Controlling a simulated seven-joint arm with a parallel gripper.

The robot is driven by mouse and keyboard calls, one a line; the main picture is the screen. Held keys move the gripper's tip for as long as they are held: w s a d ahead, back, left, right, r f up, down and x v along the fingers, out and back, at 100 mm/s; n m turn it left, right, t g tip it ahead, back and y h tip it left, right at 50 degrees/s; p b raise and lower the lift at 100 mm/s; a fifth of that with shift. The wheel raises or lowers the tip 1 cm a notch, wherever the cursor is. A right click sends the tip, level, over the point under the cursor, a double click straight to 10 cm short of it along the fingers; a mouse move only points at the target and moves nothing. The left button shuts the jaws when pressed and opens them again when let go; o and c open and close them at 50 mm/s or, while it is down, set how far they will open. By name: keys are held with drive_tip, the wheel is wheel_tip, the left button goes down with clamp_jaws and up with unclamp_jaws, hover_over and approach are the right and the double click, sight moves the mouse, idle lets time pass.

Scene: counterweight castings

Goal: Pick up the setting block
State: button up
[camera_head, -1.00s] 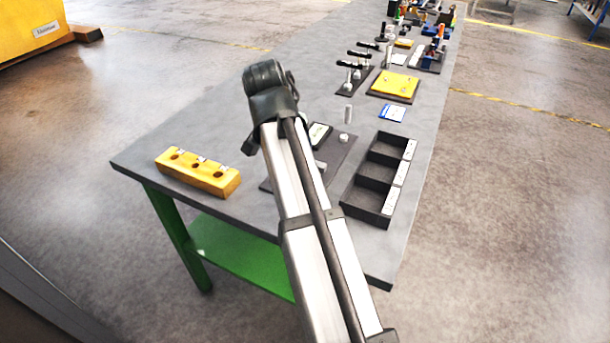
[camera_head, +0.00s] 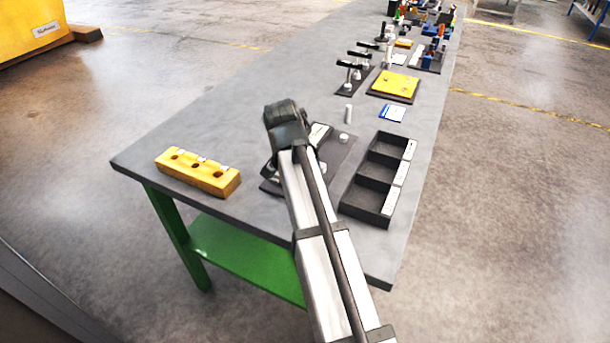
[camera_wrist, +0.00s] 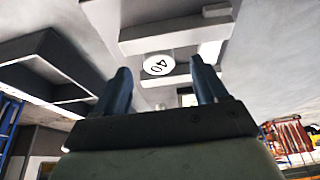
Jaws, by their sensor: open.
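My gripper (camera_wrist: 160,65) is open in the wrist view, with its two dark blue fingers apart and nothing seen held. A pale round face marked "40" (camera_wrist: 158,65) shows between the fingertips, beyond them; contact cannot be told. A grey bar-like shape (camera_wrist: 175,34) lies past it. I cannot tell for sure which piece is the setting block. In the head view my arm's end hangs over the dark mat (camera_head: 335,158) and hides part of it, and the fingers are hidden. A small silvery piece (camera_head: 344,138) and a pale-faced item (camera_head: 319,133) show on the mat.
A black tray with three compartments (camera_head: 345,205) stands right of the mat. A yellow block with holes (camera_head: 197,174) is at the left. A silvery cylinder (camera_head: 348,113), a blue-white card (camera_head: 392,113) and a yellow plate (camera_head: 396,84) stand farther back.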

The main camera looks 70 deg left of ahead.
drive_tip(key=x, duration=0.3)
drive_tip(key=shift+w+f, duration=0.1)
drive_tip(key=shift+w, duration=0.1)
clamp_jaws()
idle(0.5)
